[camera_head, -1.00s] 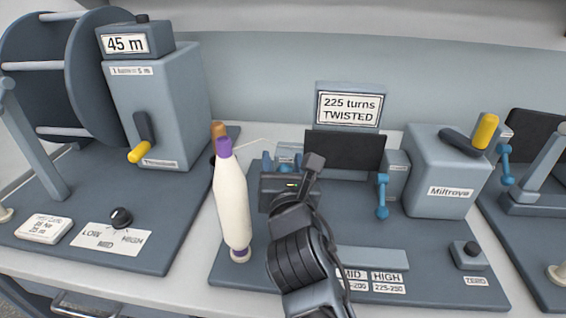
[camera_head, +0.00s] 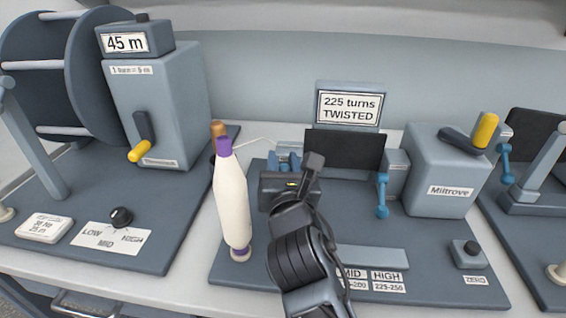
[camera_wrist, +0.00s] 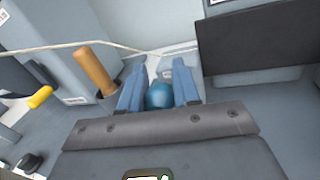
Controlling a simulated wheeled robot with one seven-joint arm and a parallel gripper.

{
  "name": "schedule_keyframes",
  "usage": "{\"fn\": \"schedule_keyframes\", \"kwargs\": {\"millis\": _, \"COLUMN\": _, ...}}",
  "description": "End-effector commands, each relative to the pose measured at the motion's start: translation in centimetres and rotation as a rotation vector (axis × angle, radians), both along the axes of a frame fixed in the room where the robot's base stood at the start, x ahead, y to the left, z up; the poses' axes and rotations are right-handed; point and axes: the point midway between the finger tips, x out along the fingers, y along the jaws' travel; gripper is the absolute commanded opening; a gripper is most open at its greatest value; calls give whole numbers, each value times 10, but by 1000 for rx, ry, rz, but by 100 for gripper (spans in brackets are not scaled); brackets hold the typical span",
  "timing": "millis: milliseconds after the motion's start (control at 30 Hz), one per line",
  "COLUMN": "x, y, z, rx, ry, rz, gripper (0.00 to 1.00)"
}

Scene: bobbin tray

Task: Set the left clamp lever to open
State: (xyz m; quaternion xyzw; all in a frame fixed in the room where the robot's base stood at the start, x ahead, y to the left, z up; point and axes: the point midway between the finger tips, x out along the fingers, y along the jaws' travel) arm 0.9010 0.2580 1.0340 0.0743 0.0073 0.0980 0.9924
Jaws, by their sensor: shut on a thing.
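The left clamp lever's blue round knob (camera_wrist: 159,95) sits between the two blue fingers of my gripper (camera_wrist: 158,88) in the wrist view. The fingers are shut on it. In the head view my gripper (camera_head: 286,160) is at the left clamp, left of the dark panel, and my wrist hides most of the lever. The lever's angle cannot be made out. The left clamp block (camera_wrist: 180,75) stands just behind the fingers in the wrist view. The right clamp's blue lever (camera_head: 382,195) hangs down.
A tall white bobbin with a purple top (camera_head: 232,205) stands close left of my arm. A pale yarn (camera_wrist: 50,50) runs across behind the gripper. The dark panel (camera_head: 345,150) and grey Miltrove box (camera_head: 440,175) stand to the right. A sign (camera_head: 350,108) reads 225 turns TWISTED.

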Motion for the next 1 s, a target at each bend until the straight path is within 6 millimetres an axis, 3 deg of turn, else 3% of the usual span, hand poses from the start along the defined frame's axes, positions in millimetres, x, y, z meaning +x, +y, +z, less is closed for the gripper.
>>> {"fn": "schedule_keyframes", "kwargs": {"millis": 400, "x": -3, "y": -1, "z": -9, "rx": -2, "ry": -86, "rz": -3, "gripper": 0}}
{"fn": "schedule_keyframes", "kwargs": {"millis": 933, "x": -6, "y": -1, "z": -5, "rx": -5, "ry": -138, "rz": -1, "gripper": 0}}
{"fn": "schedule_keyframes", "kwargs": {"millis": 967, "x": -6, "y": -1, "z": -5, "rx": -5, "ry": -138, "rz": -1, "gripper": 34}}
{"fn": "schedule_keyframes", "kwargs": {"millis": 1000, "x": -6, "y": 0, "z": -5, "rx": -5, "ry": -138, "rz": -1, "gripper": 38}}
